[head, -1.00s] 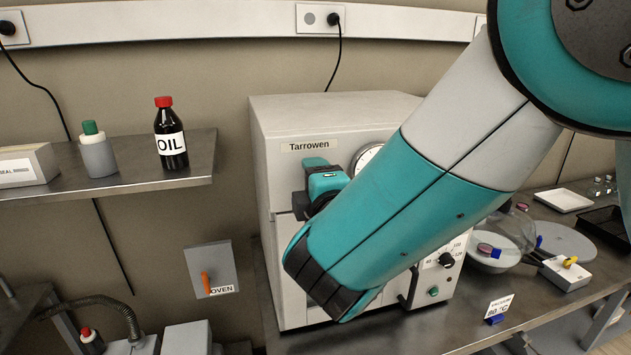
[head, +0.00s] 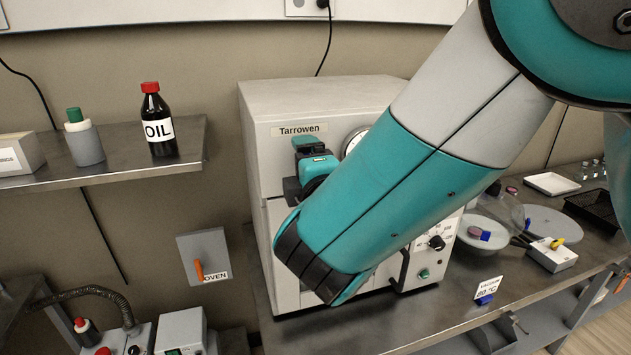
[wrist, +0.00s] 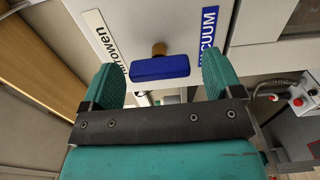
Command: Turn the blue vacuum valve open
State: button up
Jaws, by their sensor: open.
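The blue vacuum valve (wrist: 161,69) is a blue bar handle on a brass stem in the wrist view. It sits on the white front of the Tarrowen oven (head: 300,100), between the name label and a VACUUM label (wrist: 207,40). My gripper (wrist: 160,78) is open. Its two teal fingers stand on either side of the blue handle, with gaps between them and its ends. I cannot tell whether the fingertips reach the handle's depth. In the head view my arm hides the valve and most of the oven's front.
An orange-handled OVEN switch (head: 199,270) is on the wall left of the oven. A shelf (head: 120,160) holds an oil bottle (head: 158,125) and a green-capped bottle (head: 84,138). A bench (head: 440,310) with a desiccator and a small sign (head: 487,290) extends to the right.

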jog(key=b+v, duration=1)
jog(key=v, duration=0.7)
jog(key=shift+b, duration=0.3)
jog(key=shift+s+r, duration=0.1)
jog(key=w+d+f+m+g+h, duration=0.2)
jog(key=d+f+m+g+h, duration=0.2)
jog(key=d+f+m+g, duration=0.65)
jog(key=s+f+m+g+y, duration=0.3)
jog(key=s+g, duration=0.4)
jog(key=s, duration=0.5)
jog(key=shift+s+m, duration=0.4)
jog(key=shift+m, duration=0.05)
